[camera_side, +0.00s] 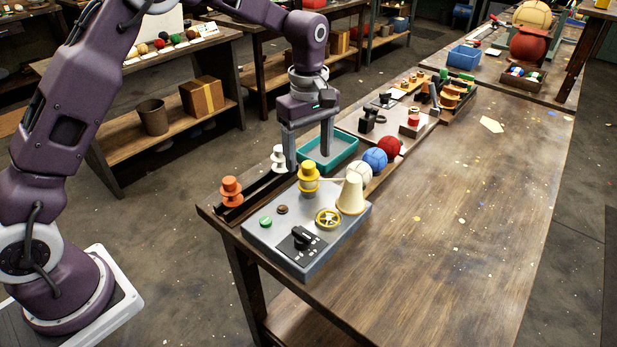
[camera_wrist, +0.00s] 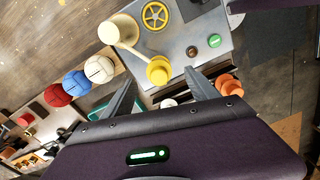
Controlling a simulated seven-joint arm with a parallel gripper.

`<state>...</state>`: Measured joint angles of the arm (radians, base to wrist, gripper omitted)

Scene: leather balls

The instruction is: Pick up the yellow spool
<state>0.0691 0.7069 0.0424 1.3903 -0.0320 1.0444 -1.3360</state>
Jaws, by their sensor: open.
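The yellow spool (camera_side: 308,178) stands upright at the back edge of a grey control box (camera_side: 338,238), near the teal tray. My gripper (camera_side: 308,162) is open and empty, pointing down. In the side view its two fingers appear to the left and right of the spool's top. In the wrist view the yellow spool (camera_wrist: 159,70) shows between the tips of my open gripper (camera_wrist: 160,80). I cannot tell whether the fingertips are level with the spool or still above it. No contact shows.
A cream cone (camera_side: 351,195) and yellow handwheel (camera_side: 328,217) are on the box. A teal tray (camera_side: 330,152) and several balls, one blue (camera_side: 375,158), lie behind. The table's right side is mostly clear.

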